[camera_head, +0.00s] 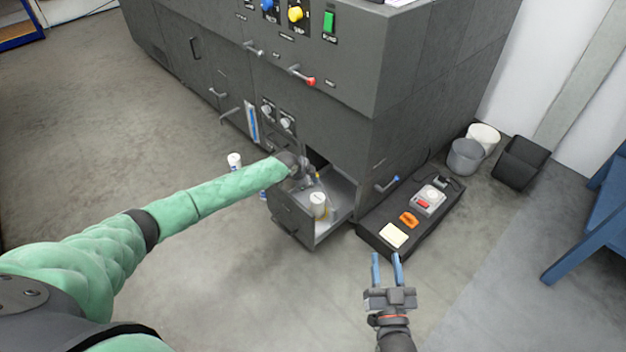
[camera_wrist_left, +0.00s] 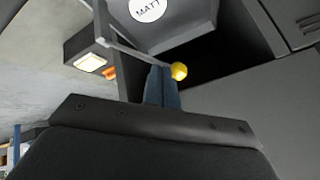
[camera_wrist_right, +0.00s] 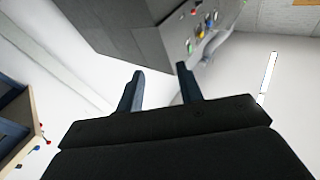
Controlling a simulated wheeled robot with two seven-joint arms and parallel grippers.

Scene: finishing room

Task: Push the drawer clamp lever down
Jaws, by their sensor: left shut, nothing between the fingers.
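The drawer (camera_head: 291,222) stands open at the foot of the dark grey cabinet. It holds a white can (camera_head: 318,203), whose round lid (camera_wrist_left: 147,10) reads "MATT" in the left wrist view. A yellow ball knob (camera_wrist_left: 179,71), apparently the clamp lever's end, shows just right of my left fingertips. Whether they touch is unclear. A small yellow spot (camera_head: 317,176) shows at the same place in the head view; the lever's shaft is mostly hidden. My left gripper (camera_wrist_left: 160,70) is shut and empty, over the drawer's back. My right gripper (camera_head: 386,258) is open and empty, in front of the black platform.
The low black platform (camera_head: 375,222) right of the drawer carries an orange piece (camera_head: 409,218), a pale block (camera_head: 393,235) and a grey box with a red switch (camera_head: 428,201). Buckets (camera_head: 466,157) stand behind. A white bottle (camera_head: 234,160) stands left. The front floor is clear.

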